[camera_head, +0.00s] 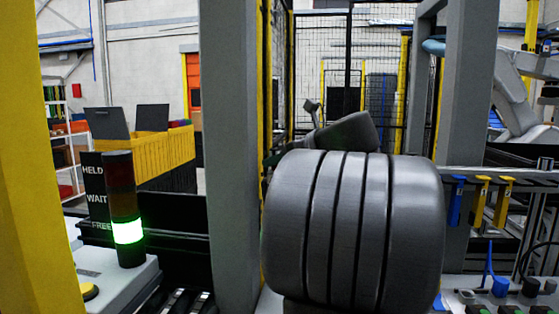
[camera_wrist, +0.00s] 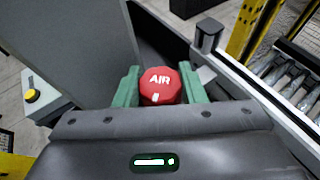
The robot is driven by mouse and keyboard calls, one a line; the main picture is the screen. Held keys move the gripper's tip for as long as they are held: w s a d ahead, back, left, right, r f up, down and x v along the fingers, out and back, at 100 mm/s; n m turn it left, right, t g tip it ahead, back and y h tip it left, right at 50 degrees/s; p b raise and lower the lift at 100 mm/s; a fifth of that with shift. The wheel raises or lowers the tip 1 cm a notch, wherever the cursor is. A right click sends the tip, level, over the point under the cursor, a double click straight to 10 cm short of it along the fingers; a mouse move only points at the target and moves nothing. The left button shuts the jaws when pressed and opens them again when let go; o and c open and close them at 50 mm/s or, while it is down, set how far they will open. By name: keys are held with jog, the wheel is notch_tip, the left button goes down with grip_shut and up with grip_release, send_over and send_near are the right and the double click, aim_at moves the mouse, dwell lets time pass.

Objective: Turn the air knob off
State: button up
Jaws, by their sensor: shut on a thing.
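The air knob (camera_wrist: 161,88) is red and faceted, with "AIR" in white letters and a short white mark near its lower edge in the wrist view. My gripper (camera_wrist: 159,69) has its two green fingers on the left and right sides of the knob and is shut on it. The mount under the knob is hidden. In the head view my own large grey arm link fills the middle, and I cannot make out the knob or the fingers there.
A signal lamp (camera_head: 126,215) glows green beside the word FREE, below HELD and WAIT. A grey post (camera_head: 232,150) stands left of my arm. A yellow button (camera_wrist: 32,95) is at left in the wrist view. Blue and yellow levers (camera_head: 480,200) are at right.

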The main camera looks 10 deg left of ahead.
jog(key=m+t+h, duration=0.1)
jog(key=m+t+h+p, duration=0.1)
jog(key=shift+s+r+m+t, duration=0.1)
jog(key=shift+r+m+t, duration=0.2)
jog(key=shift+m, duration=0.1)
jog(key=m+t+h+p, duration=0.2)
jog(key=m+h+p, duration=0.1)
jog(key=p, duration=0.1)
jog(key=shift+r, duration=0.1)
jog(key=m+t+h+p, duration=0.1)
jog(key=m+h+p, duration=0.2)
jog(key=p, duration=0.5)
jog(key=shift+f+m+h+p, duration=0.2)
jog(key=shift+m+h+p, duration=0.3)
jog(key=shift+p, duration=0.65)
jog(key=shift+f+t+h+p, duration=0.2)
jog(key=shift+t+h+p, duration=0.1)
jog(key=shift+h+p, duration=0.2)
jog(key=o, duration=1)
